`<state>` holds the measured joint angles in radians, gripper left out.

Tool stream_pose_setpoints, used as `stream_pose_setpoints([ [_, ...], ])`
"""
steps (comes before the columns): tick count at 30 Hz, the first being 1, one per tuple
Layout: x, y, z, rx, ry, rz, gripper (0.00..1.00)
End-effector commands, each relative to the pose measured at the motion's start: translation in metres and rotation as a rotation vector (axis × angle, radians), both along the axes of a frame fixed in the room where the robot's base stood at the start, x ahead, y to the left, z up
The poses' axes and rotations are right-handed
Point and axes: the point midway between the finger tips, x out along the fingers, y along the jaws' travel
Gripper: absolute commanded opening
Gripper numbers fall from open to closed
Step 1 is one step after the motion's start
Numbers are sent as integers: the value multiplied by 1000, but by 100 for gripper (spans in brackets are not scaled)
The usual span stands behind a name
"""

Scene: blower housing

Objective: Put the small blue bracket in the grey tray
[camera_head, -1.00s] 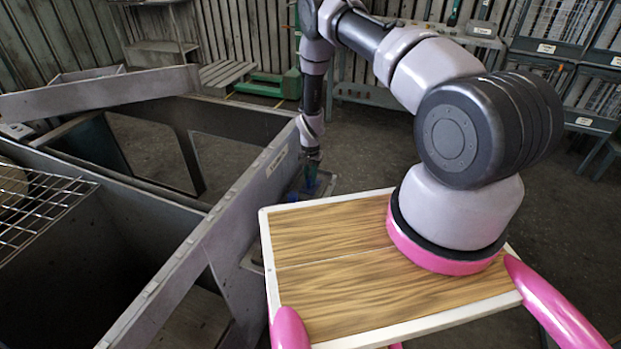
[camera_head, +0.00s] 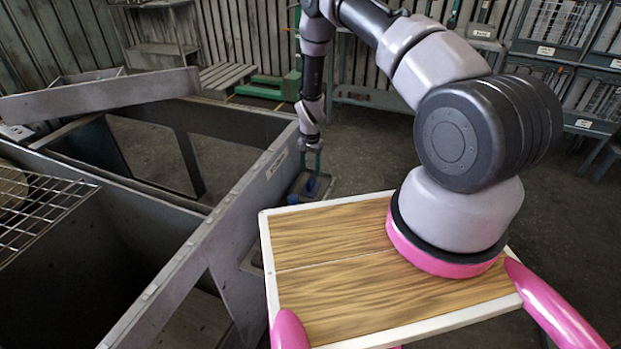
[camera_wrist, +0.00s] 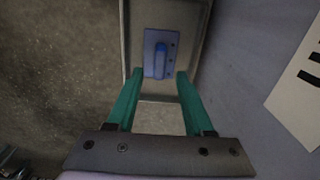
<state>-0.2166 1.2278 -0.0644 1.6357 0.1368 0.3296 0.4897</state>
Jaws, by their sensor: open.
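The small blue bracket (camera_wrist: 149,65) lies in the grey tray (camera_wrist: 205,12), resting on its floor as far as the wrist view shows. The bracket is a flat blue plate with a raised rounded bar and small dark holes. In the head view the bracket (camera_head: 313,187) shows as a small blue patch in the tray (camera_head: 328,190), beside the grey housing wall. My gripper (camera_wrist: 160,73) is open, its two green fingers apart and empty. In the head view my gripper (camera_head: 311,168) is above the bracket, pointing down.
The large grey blower housing (camera_head: 215,225) stands left of the tray, its wall close beside it. A wire rack (camera_head: 40,205) sits at far left. A second small blue spot (camera_head: 292,199) shows nearby, too small to identify. Open floor lies behind the tray.

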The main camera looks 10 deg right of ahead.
Motion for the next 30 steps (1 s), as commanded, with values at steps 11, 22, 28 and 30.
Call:
stream_pose_setpoints([
  [11, 0, 0, 57, -1, -1, 0, 52],
  [22, 7, 0, 89, 10, -21, 2, 52],
  [28, 18, -4, 197, 49, -92, 12, 52],
  [30, 16, -7, 239, 63, -120, 19, 52],
])
